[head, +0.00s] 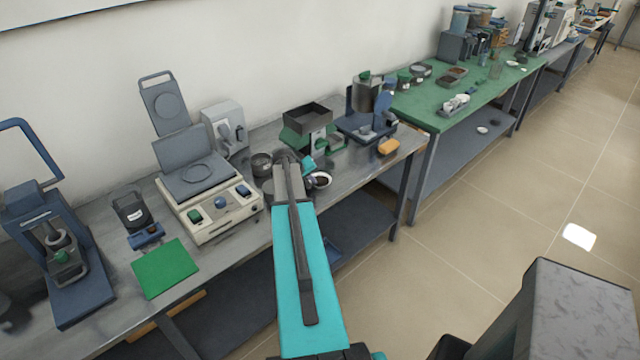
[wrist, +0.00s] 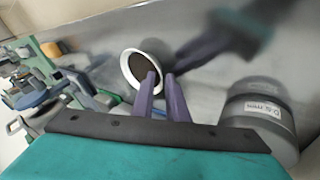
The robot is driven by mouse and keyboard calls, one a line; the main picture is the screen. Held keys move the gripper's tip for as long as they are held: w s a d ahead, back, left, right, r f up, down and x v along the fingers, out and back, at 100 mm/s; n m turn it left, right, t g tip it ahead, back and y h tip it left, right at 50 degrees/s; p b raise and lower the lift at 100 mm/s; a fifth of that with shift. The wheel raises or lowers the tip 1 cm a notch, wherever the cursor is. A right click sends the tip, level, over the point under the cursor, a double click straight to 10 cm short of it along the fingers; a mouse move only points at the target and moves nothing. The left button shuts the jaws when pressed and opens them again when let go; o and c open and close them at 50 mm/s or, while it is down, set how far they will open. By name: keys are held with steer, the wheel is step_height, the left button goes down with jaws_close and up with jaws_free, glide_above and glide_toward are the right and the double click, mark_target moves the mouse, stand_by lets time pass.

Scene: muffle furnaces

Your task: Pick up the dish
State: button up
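The dish (wrist: 131,57) is a small round white-rimmed dish with a dark inside, on the grey bench. In the head view the dish (head: 320,180) shows in part beside the end of my arm. My gripper (wrist: 161,75) has two purple fingers with a narrow gap between them. The left fingertip overlaps the dish's inside in the picture, and the right fingertip lies just outside its rim. I cannot tell whether either finger touches the rim. In the head view my arm hides most of the fingers.
A grey round container with a printed label (wrist: 262,115) stands close on the right in the wrist view. In the head view a beige device with a raised lid (head: 207,207) stands left of my arm. A green mat (head: 165,268) lies at the bench front. Bench equipment (head: 366,120) stands beyond the dish.

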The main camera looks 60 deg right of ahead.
jaws_close()
steer(key=shift+r, duration=0.1)
steer(key=shift+r+b, duration=1)
steer(key=shift+r, duration=0.35)
steer(key=shift+s+a+r, duration=0.1)
steer(key=shift+s+r, duration=0.05)
steer(key=shift+r, duration=0.15)
steer(key=s+a+r+b, duration=0.1)
steer(key=s+a+b, duration=0.4)
steer(key=s, duration=0.9)
steer(key=shift+a+r, duration=0.3)
steer(key=shift+a, duration=0.75)
steer(key=shift+w, duration=0.1)
